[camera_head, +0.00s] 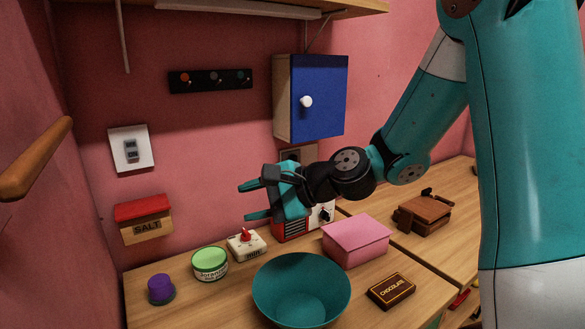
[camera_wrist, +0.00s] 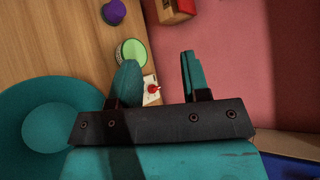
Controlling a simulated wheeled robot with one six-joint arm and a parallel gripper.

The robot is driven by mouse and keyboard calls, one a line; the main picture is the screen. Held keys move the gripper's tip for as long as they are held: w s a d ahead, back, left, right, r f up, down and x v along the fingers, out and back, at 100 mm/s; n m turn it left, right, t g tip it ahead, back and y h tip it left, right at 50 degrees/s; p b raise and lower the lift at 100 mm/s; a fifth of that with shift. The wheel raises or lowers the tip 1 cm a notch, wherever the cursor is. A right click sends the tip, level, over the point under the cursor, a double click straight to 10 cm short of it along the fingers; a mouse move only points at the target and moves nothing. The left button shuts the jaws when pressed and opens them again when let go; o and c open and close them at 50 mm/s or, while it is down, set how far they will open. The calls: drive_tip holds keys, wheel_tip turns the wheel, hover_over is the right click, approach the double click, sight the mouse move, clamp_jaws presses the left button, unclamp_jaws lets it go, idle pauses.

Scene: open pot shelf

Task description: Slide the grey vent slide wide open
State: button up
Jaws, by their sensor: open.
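I cannot make out a thing that is plainly the grey vent slide. A white wall plate (camera_head: 145,160) with a grey two-part piece (camera_head: 131,151) is on the pink wall at the left. Another small grey and beige wall fitting (camera_head: 291,155) is under the blue cabinet, partly hidden behind my arm, so its state cannot be told. My gripper (camera_head: 248,202) is open and empty, above the counter and in front of the wall, pointing left. In the wrist view my two fingers stand apart (camera_wrist: 160,75), with nothing gripped between them.
A teal bowl (camera_head: 300,288), green tin (camera_head: 210,263), purple-topped jar (camera_head: 160,289), white box with red knob (camera_head: 246,243), pink box (camera_head: 356,240) and chocolate box (camera_head: 391,291) stand on the counter. A salt box (camera_head: 145,220) and blue cabinet (camera_head: 320,95) hang on the wall.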

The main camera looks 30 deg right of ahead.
drive_tip(key=w+d+f+m+t+h+b, duration=0.1)
drive_tip(key=w+d+m+t+h, duration=0.15)
drive_tip(key=d+m, duration=0.45)
drive_tip(key=w+d+f+m+t+h, duration=0.2)
drive_tip(key=w+d+m+t, duration=0.2)
drive_tip(key=d+m, duration=0.25)
drive_tip(key=m+t+h, duration=0.2)
drive_tip(key=m+h, duration=0.3)
drive_tip(key=m, duration=0.3)
approach(296, 158)
drive_tip(key=w+p, duration=0.4)
drive_tip(key=w, duration=0.1)
drive_tip(key=w+p, duration=0.2)
drive_tip(key=shift+w+a+r+p, duration=0.1)
drive_tip(key=shift+w+a+p, duration=0.15)
drive_tip(key=shift+a+p, duration=0.05)
drive_tip(key=shift+w, duration=0.75)
drive_tip(key=shift+c, duration=0.4)
clamp_jaws()
